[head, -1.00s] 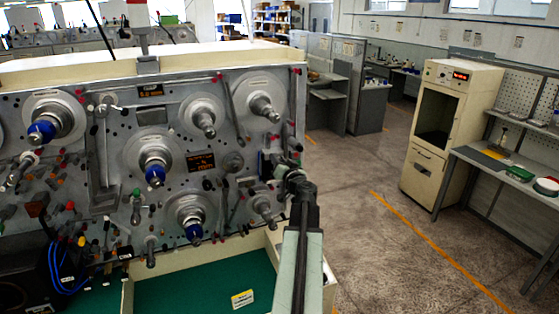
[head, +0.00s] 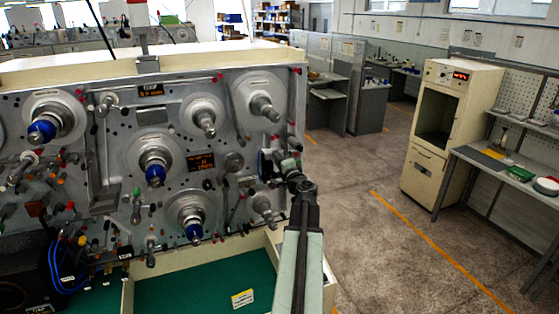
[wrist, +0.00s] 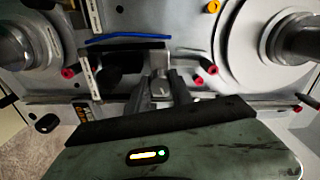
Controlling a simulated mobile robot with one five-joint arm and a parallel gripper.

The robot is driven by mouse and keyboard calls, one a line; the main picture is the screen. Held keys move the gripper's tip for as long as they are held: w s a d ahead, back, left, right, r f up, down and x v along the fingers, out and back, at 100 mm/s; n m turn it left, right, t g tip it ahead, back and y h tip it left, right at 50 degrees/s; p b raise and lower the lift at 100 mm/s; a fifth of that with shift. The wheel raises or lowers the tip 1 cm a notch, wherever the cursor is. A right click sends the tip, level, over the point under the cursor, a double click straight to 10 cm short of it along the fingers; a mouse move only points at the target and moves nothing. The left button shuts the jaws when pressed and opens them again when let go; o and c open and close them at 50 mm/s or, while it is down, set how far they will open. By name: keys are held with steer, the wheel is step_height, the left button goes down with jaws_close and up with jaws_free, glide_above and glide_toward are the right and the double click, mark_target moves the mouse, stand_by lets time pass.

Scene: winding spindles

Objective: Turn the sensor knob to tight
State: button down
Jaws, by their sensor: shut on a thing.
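The winding machine's grey front panel (head: 100,175) fills the left of the head view. My gripper (head: 287,166) is at the panel's right edge, pointing toward it. In the wrist view my gripper (wrist: 160,88) has its dark fingers on either side of a small light-grey knob (wrist: 160,91), shut on it. A pale line shows on the knob's face. The knob's markings cannot be read, and in the head view my arm and gripper hide it.
Spindles with grey flanges, such as one with a blue tip (head: 155,174), stick out from the panel. A blue strip (wrist: 127,38) lies near the fingers. A green tray (head: 190,285) is below. A beige cabinet (head: 450,130) stands right, with open floor between.

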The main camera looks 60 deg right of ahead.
steer(key=m, duration=1)
steer(key=shift+s+f, duration=0.1)
steer(key=shift+m, duration=0.4)
steer(key=c, duration=1.1)
jaws_free()
steer(key=shift+c, duration=0.2)
steer(key=v, duration=0.7)
steer(key=shift+s+a, duration=0.25)
steer(key=shift+a, duration=0.05)
